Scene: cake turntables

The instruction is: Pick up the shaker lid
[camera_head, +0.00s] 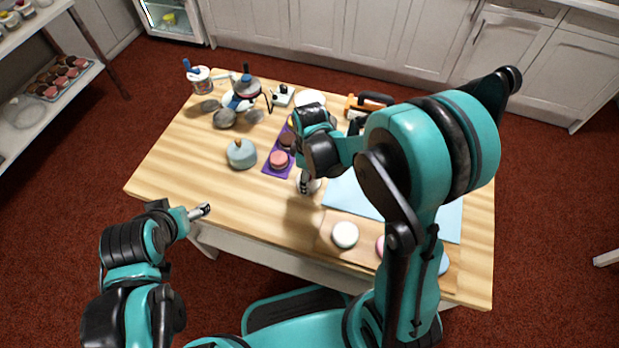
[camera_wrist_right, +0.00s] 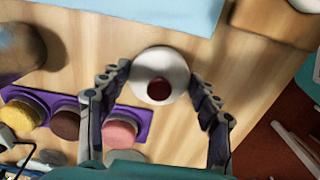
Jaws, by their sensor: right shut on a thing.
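A round white piece with a dark red centre, which I take to be the shaker lid (camera_wrist_right: 178,62), sits between the fingertips of my right gripper (camera_wrist_right: 164,82) in the right wrist view. The fingers touch its two sides, and the gripper is shut on it. In the head view my right gripper (camera_head: 307,183) points down near the table's middle, with only a bit of something pale showing at its tips. Whether the lid is clear of the table is hard to tell. My left gripper (camera_head: 200,211) is over the table's front left edge, apart from all objects; its opening is unclear.
A purple mat (camera_head: 268,171) with small cakes lies just left of my right gripper. A light blue mat (camera_head: 448,222) is to the right, partly behind my arm. A white cake (camera_head: 345,234) is in front. The table's (camera_head: 165,165) left side is clear.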

